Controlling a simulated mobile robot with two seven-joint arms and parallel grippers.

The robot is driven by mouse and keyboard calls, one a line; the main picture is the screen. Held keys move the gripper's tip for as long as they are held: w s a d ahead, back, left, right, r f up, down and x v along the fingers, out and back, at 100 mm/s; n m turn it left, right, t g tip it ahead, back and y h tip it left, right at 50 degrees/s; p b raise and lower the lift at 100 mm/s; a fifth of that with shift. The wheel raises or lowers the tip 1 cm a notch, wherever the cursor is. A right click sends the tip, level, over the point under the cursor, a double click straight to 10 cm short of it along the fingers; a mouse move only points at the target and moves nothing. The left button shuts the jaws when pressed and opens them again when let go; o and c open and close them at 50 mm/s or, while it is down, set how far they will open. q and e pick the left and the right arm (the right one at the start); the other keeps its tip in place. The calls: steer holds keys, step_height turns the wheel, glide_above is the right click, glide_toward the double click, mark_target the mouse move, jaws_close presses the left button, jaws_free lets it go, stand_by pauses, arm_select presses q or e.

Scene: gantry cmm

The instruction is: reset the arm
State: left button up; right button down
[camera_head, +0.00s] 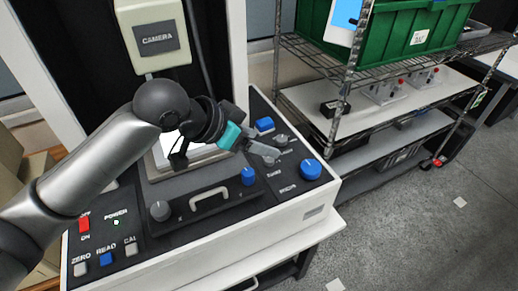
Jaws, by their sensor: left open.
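My left arm (95,160) comes in from the left and reaches over the machine's control panel (215,219). My left gripper (266,152) is open and points right, above the panel's right part near the blue knobs. I see nothing between its fingers. The wrist and gripper hide part of the lit white plate (190,152) in the middle of the machine. I cannot tell the exact gap between the fingertips and the panel. My right gripper is not in view.
The machine has a camera box (155,38) above, a red power switch (84,224), a drawer handle (209,198) and a large blue knob (311,169). A wire shelf (343,105) with a green crate (400,35) stands right. Open floor (430,230) lies at lower right.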

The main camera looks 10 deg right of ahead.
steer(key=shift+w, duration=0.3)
